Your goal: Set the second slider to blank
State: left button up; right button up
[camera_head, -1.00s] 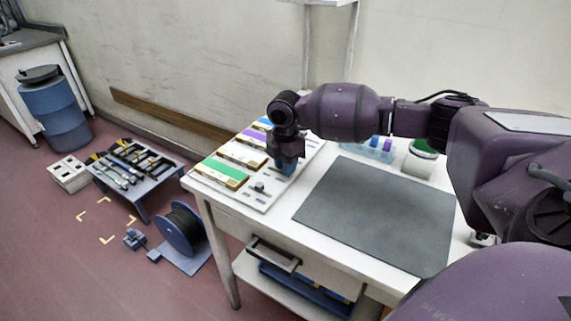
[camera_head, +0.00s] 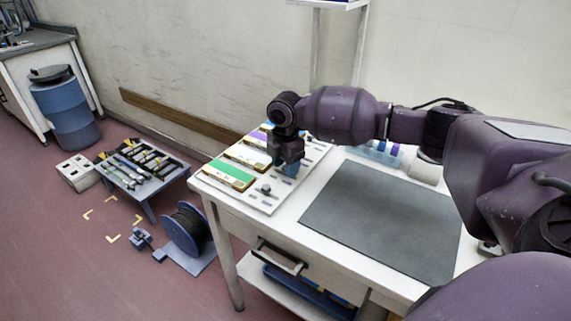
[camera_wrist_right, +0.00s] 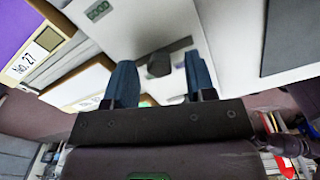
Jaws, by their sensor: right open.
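A pale slider board (camera_head: 275,206) lies on the left end of the white table, with coloured cards along its left side. A slider knob (camera_head: 265,189) stands near its front edge, by the green card (camera_head: 229,173). My right gripper (camera_head: 289,172) points down over the board, behind that knob. In the right wrist view, its two blue fingers (camera_wrist_right: 160,82) are apart, with a dark slider knob (camera_wrist_right: 160,64) showing between or beyond their tips. I cannot tell whether they touch it. The arm hides part of the board, so which slider this is is unclear. My left gripper is out of view.
A dark mat (camera_head: 385,220) covers the table's middle. A blue holder with coloured pieces (camera_head: 380,150) stands behind it. A drawer handle (camera_head: 279,257) juts from the table front. A blue barrel (camera_head: 65,112), low rack (camera_head: 145,168) and cable reel (camera_head: 187,231) stand on the floor.

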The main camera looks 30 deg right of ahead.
notch_tip(320, 180, up, 11)
jog(key=p, duration=0.1)
jog(key=shift+p, duration=0.35)
jog(key=shift+f, duration=0.15)
dwell(0.4)
